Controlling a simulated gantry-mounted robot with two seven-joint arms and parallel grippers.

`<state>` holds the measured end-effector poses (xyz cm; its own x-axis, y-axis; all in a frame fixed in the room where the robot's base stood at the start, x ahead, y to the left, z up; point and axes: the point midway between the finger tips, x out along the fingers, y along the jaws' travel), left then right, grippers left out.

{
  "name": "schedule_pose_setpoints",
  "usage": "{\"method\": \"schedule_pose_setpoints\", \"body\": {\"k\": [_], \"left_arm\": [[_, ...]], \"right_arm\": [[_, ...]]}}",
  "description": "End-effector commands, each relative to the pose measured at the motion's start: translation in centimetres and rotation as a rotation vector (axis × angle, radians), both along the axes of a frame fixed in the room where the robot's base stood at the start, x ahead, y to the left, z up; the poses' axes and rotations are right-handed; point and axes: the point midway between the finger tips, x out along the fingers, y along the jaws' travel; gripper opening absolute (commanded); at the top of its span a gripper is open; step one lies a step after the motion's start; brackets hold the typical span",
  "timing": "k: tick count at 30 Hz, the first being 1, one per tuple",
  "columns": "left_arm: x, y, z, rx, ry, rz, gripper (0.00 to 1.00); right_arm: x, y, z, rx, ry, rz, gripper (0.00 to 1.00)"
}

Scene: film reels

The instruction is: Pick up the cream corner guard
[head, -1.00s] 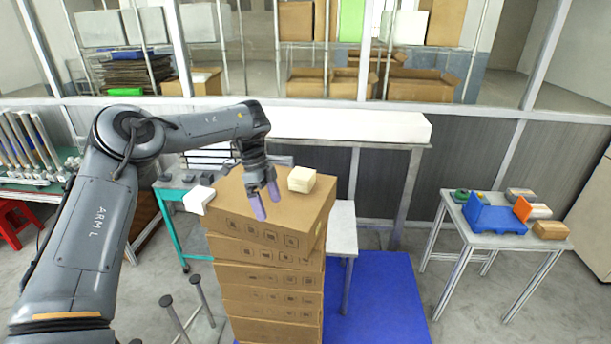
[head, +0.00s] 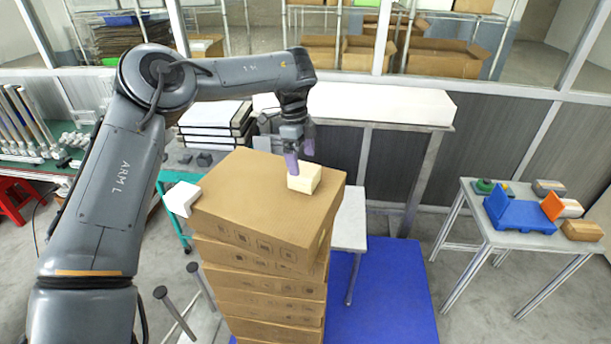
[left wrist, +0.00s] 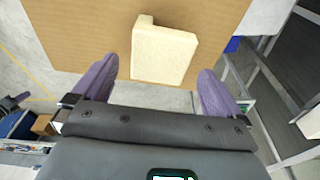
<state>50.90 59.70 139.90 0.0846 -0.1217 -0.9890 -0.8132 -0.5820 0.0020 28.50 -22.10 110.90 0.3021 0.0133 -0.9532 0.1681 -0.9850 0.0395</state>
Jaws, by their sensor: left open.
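The cream corner guard (head: 306,179) lies on top of the stack of cardboard boxes (head: 262,205), near the far right edge of the top box. It also shows in the left wrist view (left wrist: 163,55), lying on the brown cardboard with a small raised lip at its upper left. My left gripper (head: 300,158) is open, with purple fingers at the guard in the head view. In the left wrist view its fingers (left wrist: 157,80) point toward the guard, one on either side of its near end. Nothing is held.
A white-topped bench (head: 385,103) stands behind the stack. A table (head: 500,238) with a blue holder and small items stands at the right.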

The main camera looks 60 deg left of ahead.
Motion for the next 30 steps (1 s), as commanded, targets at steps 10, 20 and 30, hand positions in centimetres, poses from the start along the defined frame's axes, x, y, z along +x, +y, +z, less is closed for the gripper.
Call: {"method": "schedule_pose_setpoints", "body": {"k": [10,20,30], "left_arm": [[0.2,-0.3,-2.2,-0.001,0.0,0.0,1.0],[0.5,-0.9,-6.0,-0.001,0.0,0.001,1.0],[0.6,-0.9,-6.5,-0.001,-0.002,0.0,0.97]], "right_arm": [[0.0,0.0,0.7,0.0,0.0,0.0,0.0],[0.1,0.2,2.2,0.009,-0.004,-0.005,0.0],[0.1,0.3,2.2,0.011,-0.003,-0.005,0.0]]}}
